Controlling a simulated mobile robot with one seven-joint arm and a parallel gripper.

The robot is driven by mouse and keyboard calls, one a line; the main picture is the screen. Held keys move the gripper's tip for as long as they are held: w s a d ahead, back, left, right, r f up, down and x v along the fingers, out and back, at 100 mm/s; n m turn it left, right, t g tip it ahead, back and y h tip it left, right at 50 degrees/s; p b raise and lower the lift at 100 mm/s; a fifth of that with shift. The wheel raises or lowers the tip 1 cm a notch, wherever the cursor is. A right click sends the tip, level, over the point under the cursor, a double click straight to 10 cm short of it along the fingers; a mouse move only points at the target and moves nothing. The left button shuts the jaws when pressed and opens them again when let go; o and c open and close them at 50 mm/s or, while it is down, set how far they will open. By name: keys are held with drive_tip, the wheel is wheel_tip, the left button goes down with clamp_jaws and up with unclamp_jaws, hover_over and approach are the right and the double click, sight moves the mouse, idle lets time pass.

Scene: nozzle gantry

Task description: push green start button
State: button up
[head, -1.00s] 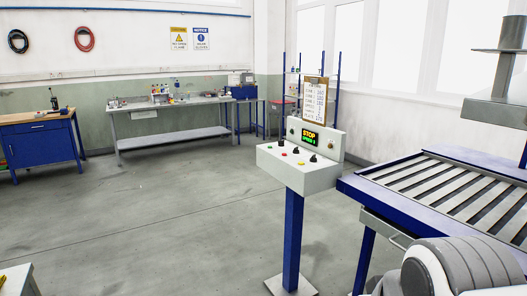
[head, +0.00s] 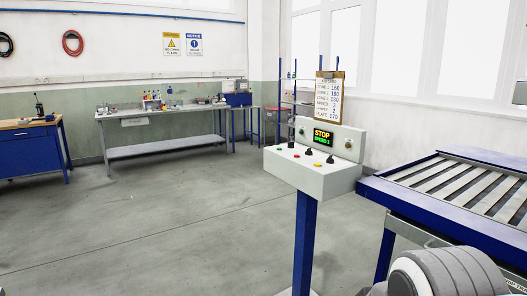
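The control console (head: 312,182) stands on a blue post right of the picture's middle. Its sloped top carries a small green button (head: 279,154) at the left end, hard to make out at this size. A red button (head: 297,156) and a yellow button (head: 318,165) sit to its right, with black knobs (head: 309,153) behind. The display (head: 323,138) reads STOP in yellow, with a green line below that seems to say SPEED 3. My gripper is not in view; only a grey rounded part of my arm shows at the bottom right, apart from the console.
A clipboard (head: 328,97) with a printed list stands above the console. Workbenches (head: 165,108) line the far wall. The floor (head: 170,230) left and in front of the console is clear.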

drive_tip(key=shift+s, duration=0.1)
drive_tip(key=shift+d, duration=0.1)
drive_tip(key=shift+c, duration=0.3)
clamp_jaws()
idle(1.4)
